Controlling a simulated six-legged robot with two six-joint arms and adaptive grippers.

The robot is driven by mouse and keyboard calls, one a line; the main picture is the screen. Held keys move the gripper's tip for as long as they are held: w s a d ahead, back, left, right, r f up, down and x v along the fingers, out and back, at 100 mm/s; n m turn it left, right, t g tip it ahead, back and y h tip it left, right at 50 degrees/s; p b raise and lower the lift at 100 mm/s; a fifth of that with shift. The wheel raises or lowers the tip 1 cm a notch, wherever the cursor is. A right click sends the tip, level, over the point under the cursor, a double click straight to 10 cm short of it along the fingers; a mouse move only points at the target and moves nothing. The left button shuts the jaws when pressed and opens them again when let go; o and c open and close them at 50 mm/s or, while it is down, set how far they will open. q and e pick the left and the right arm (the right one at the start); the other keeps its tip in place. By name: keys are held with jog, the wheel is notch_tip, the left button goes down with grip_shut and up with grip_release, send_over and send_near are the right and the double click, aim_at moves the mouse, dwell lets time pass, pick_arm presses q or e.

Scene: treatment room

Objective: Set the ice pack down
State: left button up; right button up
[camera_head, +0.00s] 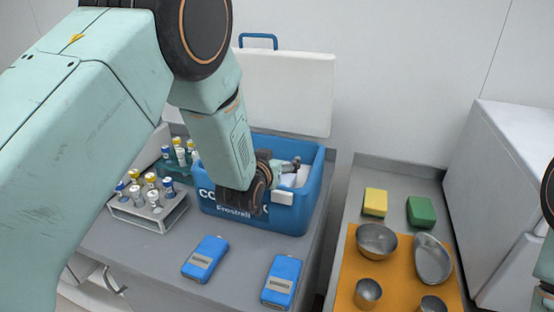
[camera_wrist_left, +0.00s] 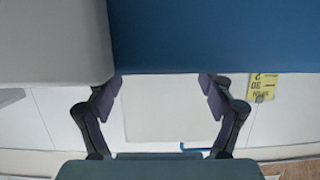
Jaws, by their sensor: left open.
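Two flat blue packs with pale labels, which look like ice packs, lie apart on the grey counter in the head view: one (camera_head: 206,258) left of centre, the other (camera_head: 282,281) nearer the front edge. Behind them stands the blue cooler box (camera_head: 316,190) with its white lid (camera_head: 290,90) raised. My left gripper (camera_head: 290,167) is at the cooler's opening, partly hidden by its own wrist. In the left wrist view its two fingers (camera_wrist_left: 162,84) are apart with nothing seen between them. A broad blue surface (camera_wrist_left: 220,35) fills the top there. My right gripper does not show.
Racks of capped vials (camera_head: 150,208) stand left of the cooler. On the right, an orange mat (camera_head: 392,285) carries metal bowls, with a yellow sponge (camera_head: 375,202) and a green sponge (camera_head: 421,212) behind it. A white cabinet (camera_head: 510,190) stands far right. Bare counter surrounds the blue packs.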

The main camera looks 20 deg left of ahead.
pick_arm(q)
jog(key=shift+s+r, duration=0.1)
jog(key=shift+d+r+p, duration=0.15)
jog(key=shift+r+p, duration=0.25)
jog(key=shift+r, duration=0.1)
jog(key=shift+s+r, duration=0.2)
jog(key=shift+s, duration=0.05)
jog(key=v, duration=1.1)
jog(key=shift+s, duration=0.25)
jog(key=shift+w, duration=0.1)
